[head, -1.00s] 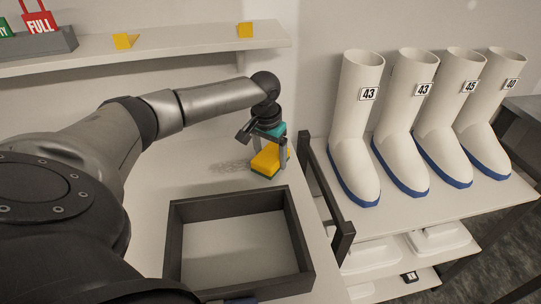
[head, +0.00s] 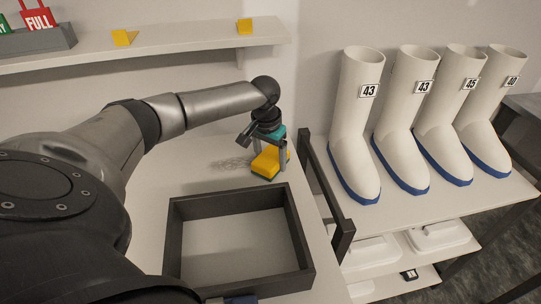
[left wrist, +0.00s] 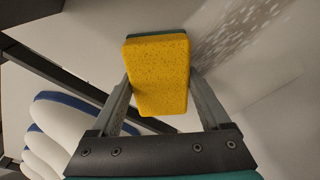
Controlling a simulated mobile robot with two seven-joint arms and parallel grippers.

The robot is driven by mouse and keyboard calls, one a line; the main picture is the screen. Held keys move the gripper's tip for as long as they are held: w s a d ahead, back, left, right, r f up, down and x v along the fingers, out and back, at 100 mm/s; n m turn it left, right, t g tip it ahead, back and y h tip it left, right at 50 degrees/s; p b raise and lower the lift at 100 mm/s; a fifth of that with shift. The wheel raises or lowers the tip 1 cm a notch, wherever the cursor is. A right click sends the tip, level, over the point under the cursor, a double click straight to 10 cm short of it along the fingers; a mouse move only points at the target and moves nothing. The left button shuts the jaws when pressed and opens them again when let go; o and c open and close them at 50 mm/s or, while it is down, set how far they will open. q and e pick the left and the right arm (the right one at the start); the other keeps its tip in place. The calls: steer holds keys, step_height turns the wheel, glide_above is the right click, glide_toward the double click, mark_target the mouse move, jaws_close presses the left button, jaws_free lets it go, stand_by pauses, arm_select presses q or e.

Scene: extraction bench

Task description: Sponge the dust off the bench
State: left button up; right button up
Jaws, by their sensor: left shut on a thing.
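A yellow sponge with a green layer on one face (head: 266,163) is between the fingers of my left gripper (head: 270,154), low over the bench (head: 150,190) near its right end. The left wrist view also shows the sponge (left wrist: 158,75) with a finger against each side; I cannot tell whether it touches the bench. A speckled grey patch of dust (head: 232,165) lies on the bench just left of the sponge. The dust also shows in the left wrist view (left wrist: 232,35). My right gripper is not in view.
A dark open-topped frame or tray (head: 293,230) sits in front of the sponge. A dark rail (head: 328,190) edges the bench on the right. White boots (head: 352,150) stand on a rack beyond it. A shelf (head: 180,45) runs along the back wall.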

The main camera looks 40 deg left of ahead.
mark_target(268, 148)
arm_select(q)
steer(key=shift+f, duration=0.15)
steer(key=shift+w+a+b, duration=0.45)
steer(key=shift+w+a, duration=0.7)
steer(key=shift+a, duration=0.25)
steer(key=shift+w+a+f+b, duration=0.2)
steer(key=shift+w+a+b, duration=0.65)
steer(key=shift+a+b, duration=0.2)
steer(key=shift+w+a+b, duration=0.15)
steer(key=shift+a+b, duration=0.1)
steer(key=shift+b, duration=0.05)
steer(key=shift+s+a+r+p, duration=0.2)
steer(key=shift+s+a+p, duration=0.2)
steer(key=shift+p, duration=0.25)
steer(key=shift+s+a+p, duration=0.5)
steer(key=shift+s+p, duration=0.2)
steer(key=shift+p, duration=0.05)
steer(key=s+d+p, duration=0.1)
steer(key=p, duration=0.1)
steer(key=d+p, duration=0.1)
steer(key=p, duration=0.2)
steer(key=shift+s+d+r+p, duration=0.1)
steer(key=shift+s+d+p, duration=0.2)
steer(key=shift+s, duration=0.1)
steer(key=shift+s+d+p, duration=0.15)
steer(key=shift+d+p, duration=0.05)
steer(key=shift+p, duration=0.2)
